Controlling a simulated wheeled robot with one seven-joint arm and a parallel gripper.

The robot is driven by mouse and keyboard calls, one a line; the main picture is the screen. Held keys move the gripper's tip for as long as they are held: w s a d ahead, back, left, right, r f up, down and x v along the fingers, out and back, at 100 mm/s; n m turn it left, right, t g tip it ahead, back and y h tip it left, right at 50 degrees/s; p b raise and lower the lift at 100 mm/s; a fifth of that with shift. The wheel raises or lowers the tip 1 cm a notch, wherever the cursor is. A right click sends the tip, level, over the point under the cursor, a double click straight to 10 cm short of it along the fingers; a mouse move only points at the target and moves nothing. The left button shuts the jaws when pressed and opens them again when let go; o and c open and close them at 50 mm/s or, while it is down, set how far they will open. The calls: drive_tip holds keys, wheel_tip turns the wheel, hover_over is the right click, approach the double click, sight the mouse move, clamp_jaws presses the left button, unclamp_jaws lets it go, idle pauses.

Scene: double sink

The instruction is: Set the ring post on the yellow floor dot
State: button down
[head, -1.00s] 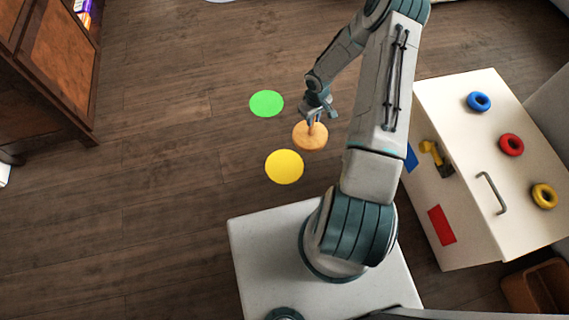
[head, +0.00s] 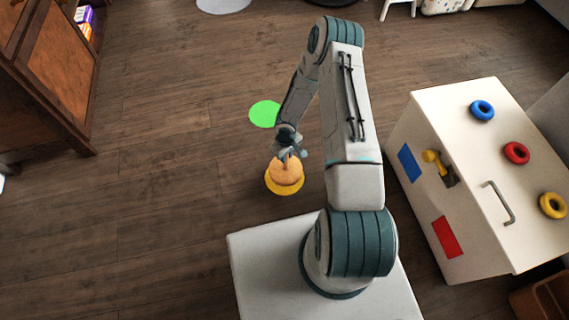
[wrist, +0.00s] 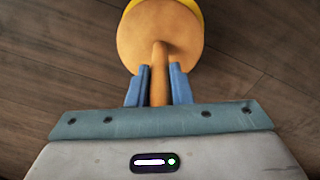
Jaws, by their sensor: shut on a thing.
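The ring post is a wooden peg on a round orange-tan base (head: 286,174); its base also shows in the wrist view (wrist: 160,38). My gripper (head: 288,154) is shut on the post's peg, and the two blue fingers (wrist: 159,84) show on either side of it in the wrist view. The yellow floor dot (head: 284,190) is below the base, mostly covered by it, with its near edge showing; a sliver shows at the top of the wrist view (wrist: 187,4). I cannot tell whether the base touches the floor.
A green floor dot (head: 265,114) lies beyond the post. To the right stands a white cabinet (head: 470,150) with blue (head: 482,110), red (head: 516,153) and yellow (head: 552,205) rings on top. A wooden cabinet (head: 55,70) stands at the left. The floor between is clear.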

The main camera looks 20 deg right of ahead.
sight(285, 169)
drive_tip(key=shift+a+f, duration=0.35)
drive_tip(key=shift+f+b, duration=0.9)
drive_tip(key=shift+f, duration=0.9)
drive_tip(key=shift+f, duration=0.2)
drive_tip(key=c, duration=1.3)
unclamp_jaws()
drive_tip(key=shift+r, duration=0.15)
